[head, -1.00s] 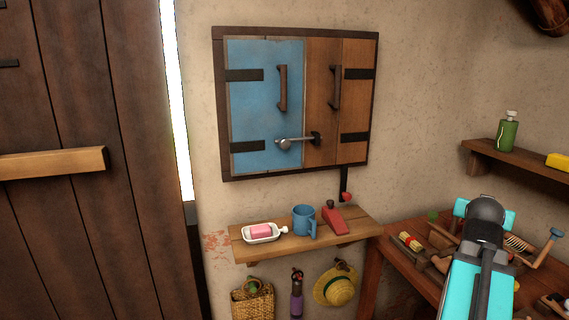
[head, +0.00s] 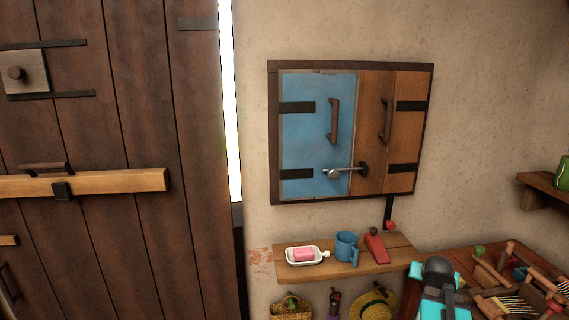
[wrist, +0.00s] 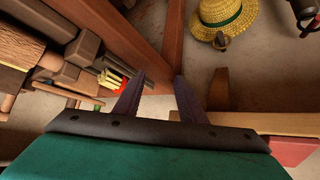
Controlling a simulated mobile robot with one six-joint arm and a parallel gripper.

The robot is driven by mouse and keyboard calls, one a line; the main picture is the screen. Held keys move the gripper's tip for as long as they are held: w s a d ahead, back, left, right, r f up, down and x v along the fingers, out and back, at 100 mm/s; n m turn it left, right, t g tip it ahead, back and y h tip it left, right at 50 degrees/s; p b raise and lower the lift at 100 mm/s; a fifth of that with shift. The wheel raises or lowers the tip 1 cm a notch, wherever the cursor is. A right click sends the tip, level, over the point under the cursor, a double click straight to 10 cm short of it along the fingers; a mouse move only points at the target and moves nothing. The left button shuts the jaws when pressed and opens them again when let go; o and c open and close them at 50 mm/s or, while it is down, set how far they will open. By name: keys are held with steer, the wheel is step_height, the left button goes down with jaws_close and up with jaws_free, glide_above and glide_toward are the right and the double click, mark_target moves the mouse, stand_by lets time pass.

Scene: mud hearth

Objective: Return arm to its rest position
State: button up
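My arm, teal and dark grey, shows at the lower right of the head view in front of the tool table. My gripper (wrist: 159,75) shows in the wrist view as two dark purple fingers. They stand apart with nothing held between them. Their tips are in front of the edge of a brown wooden frame. In the head view the fingers cannot be made out.
A cluttered tool table (head: 462,262) is at the lower right. The wall shelf (head: 340,266) holds a soap dish (head: 307,262), blue mug (head: 346,246) and red wedge-shaped object (head: 376,247). A straw hat (wrist: 219,12) hangs nearby. The wall cabinet (head: 273,140) is closed.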

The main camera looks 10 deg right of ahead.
steer(key=s+a+f+n+g+y+p, duration=0.25)
steer(key=a+f+p, duration=0.25)
steer(key=a+f, duration=0.65)
steer(key=s+a+f+n+g+y+p, duration=0.2)
steer(key=s+a+f+g+p, duration=0.15)
steer(key=a+f, duration=0.85)
steer(key=s+a+f+n+g+p, duration=0.1)
steer(key=s+a+f+g+p, duration=0.1)
steer(key=s+a, duration=0.3)
steer(key=s+a+f+n+g+p, duration=0.1)
steer(key=s+a, duration=0.4)
steer(key=s, duration=0.8)
steer(key=s+a+f+n+g+y+p, duration=0.1)
steer(key=s+a+f+g+p, duration=0.1)
steer(key=s+a, duration=0.4)
steer(key=s+f+g, duration=0.1)
steer(key=s, duration=0.2)
steer(key=shift+s+p, duration=0.15)
steer(key=shift+p, duration=0.2)
steer(key=shift+g, duration=0.4)
steer(key=f+b, duration=0.4)
steer(key=b, duration=0.1)
steer(key=shift+s+f, duration=0.2)
steer(key=shift+f, duration=0.15)
